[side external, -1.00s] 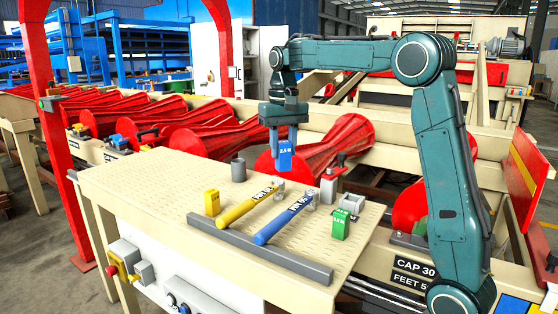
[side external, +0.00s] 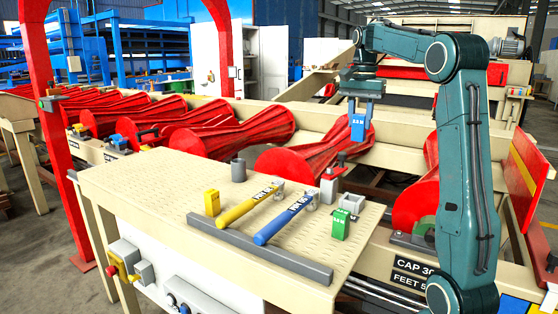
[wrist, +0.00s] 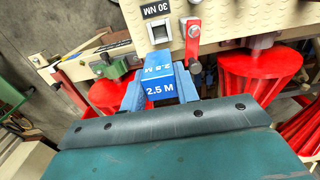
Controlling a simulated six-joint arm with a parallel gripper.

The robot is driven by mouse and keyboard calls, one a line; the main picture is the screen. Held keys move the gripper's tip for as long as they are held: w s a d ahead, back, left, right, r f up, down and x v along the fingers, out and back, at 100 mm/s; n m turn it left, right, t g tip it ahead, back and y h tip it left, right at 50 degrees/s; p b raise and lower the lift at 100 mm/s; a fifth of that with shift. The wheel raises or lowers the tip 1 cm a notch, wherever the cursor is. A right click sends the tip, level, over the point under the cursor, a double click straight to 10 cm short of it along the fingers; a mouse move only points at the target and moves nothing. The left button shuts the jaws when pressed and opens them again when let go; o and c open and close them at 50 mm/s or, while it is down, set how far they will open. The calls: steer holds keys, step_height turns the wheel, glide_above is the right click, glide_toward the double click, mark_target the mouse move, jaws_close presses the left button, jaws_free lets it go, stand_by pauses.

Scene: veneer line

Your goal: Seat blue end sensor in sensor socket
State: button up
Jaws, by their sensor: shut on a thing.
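The blue end sensor (side external: 358,128), a block with white "2.5 M" lettering, hangs roughly upright in my gripper (side external: 360,106). My gripper is shut on it, with a finger on each side. The sensor also shows in the wrist view (wrist: 158,71), between the fingers (wrist: 160,88). The sensor socket (side external: 351,203) looks like the pale grey block near the table's far right edge. In the wrist view the socket (wrist: 158,43) has a square opening and lies just above the sensor in the picture. In the side view the sensor is well above the socket, with clear air between.
A red-levered clamp (side external: 327,185) stands beside the socket. A green block (side external: 340,223), a yellow block (side external: 212,203), yellow (side external: 247,205) and blue (side external: 283,220) handled tools and a dark cylinder (side external: 238,170) are on the table. Red rollers (side external: 300,160) lie behind it.

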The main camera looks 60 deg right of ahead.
step_height(320, 180, down, 16)
steer(key=shift+r, duration=0.15)
stand_by(0.7)
steer(key=shift+f, duration=2.15)
steer(key=o, duration=1)
steer(key=shift+f, duration=0.15)
step_height(320, 180, up, 12)
steer(key=shift+r, duration=0.2)
